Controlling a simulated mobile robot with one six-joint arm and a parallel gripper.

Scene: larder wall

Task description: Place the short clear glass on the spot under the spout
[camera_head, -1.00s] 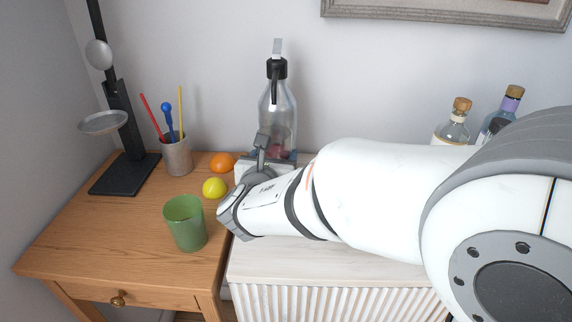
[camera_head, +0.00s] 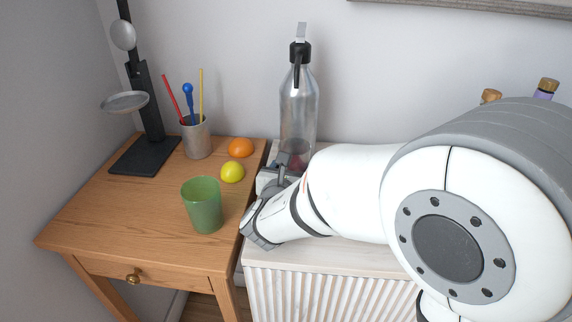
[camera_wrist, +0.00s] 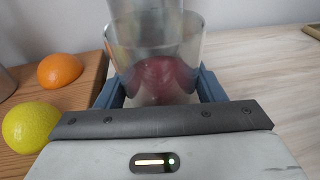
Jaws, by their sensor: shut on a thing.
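My gripper (camera_wrist: 160,88) is shut on the short clear glass (camera_wrist: 190,48), with a blue finger on each side of it in the wrist view. The glass looks upright. A reddish round shape shows through it; I cannot tell whether it is inside or behind. A clear siphon bottle (camera_head: 298,105) with a black head and a downward black spout (camera_head: 297,72) stands by the wall. Its lower part (camera_wrist: 145,18) shows behind the glass in the wrist view. In the head view my gripper (camera_head: 280,172) is at the bottle's foot, and my arm largely hides the glass. The spot under the spout is hidden.
A lemon (camera_head: 232,172) and an orange (camera_head: 240,147) lie left of my gripper on the wooden table (camera_head: 110,215). A green tumbler (camera_head: 203,208), a cup of utensils (camera_head: 196,140) and a black stand (camera_head: 150,105) are there too. Corked bottles (camera_head: 545,88) stand behind my arm.

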